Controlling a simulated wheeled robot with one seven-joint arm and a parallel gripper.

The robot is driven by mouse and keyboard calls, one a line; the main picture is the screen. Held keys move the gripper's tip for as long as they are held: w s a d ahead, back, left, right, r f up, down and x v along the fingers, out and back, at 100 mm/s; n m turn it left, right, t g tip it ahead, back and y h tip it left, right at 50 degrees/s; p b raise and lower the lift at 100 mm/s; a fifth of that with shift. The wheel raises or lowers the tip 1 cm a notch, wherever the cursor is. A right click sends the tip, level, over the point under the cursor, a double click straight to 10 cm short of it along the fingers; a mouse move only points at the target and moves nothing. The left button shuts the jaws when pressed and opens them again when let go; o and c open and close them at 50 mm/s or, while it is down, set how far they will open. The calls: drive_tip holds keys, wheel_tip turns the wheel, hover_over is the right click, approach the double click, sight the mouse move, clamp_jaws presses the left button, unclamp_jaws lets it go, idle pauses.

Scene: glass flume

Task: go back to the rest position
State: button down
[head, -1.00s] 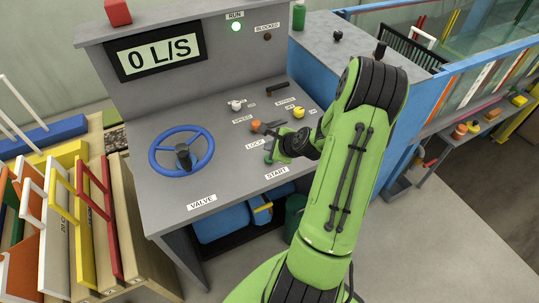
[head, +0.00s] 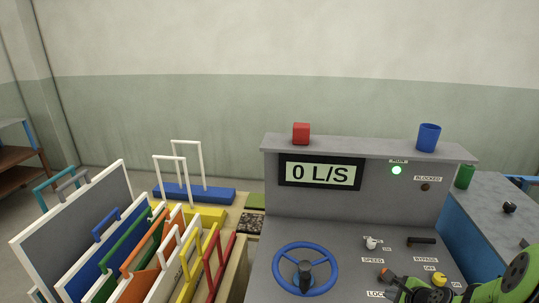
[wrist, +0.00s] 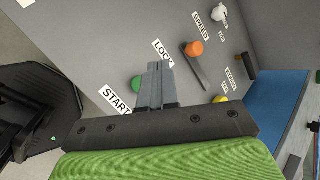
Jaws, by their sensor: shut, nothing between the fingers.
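My gripper (wrist: 154,85) is shut and empty in the wrist view, above the grey control desk near the LOCK and START labels. A green knob (wrist: 137,83) shows beside the fingertips, partly hidden by them. I cannot tell whether the fingers touch it. An orange knob (wrist: 195,48) with a dark lever lies beyond the fingers. In the head view my green arm is cut off at the lower right, and the fingertips are not visible there.
The desk (head: 335,238) carries a blue handwheel (head: 305,268), a white knob (head: 371,243) and a yellow knob (head: 439,279). The display (head: 321,172) reads 0 L/S and the RUN lamp (head: 396,170) is green. A rack of coloured panels (head: 75,235) stands left.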

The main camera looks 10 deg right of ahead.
drive_tip(key=s+a+r+n+g, duration=0.1)
drive_tip(key=s+a+r+n, duration=0.2)
drive_tip(key=a+r+n, duration=0.5)
drive_tip(key=s+a+r+n+g, duration=0.25)
drive_tip(key=a+r+n, duration=0.35)
drive_tip(key=a+n, duration=0.3)
drive_tip(key=s+a+r+n, duration=0.2)
drive_tip(key=s+a+n, duration=0.1)
drive_tip(key=s, duration=0.4)
drive_tip(key=s+a+r+n, duration=0.2)
drive_tip(key=s+a+n, duration=0.1)
drive_tip(key=s+n, duration=0.2)
drive_tip(key=shift+s+a+r, duration=0.25)
drive_tip(key=shift+s+r, duration=0.1)
drive_tip(key=shift+s, duration=0.65)
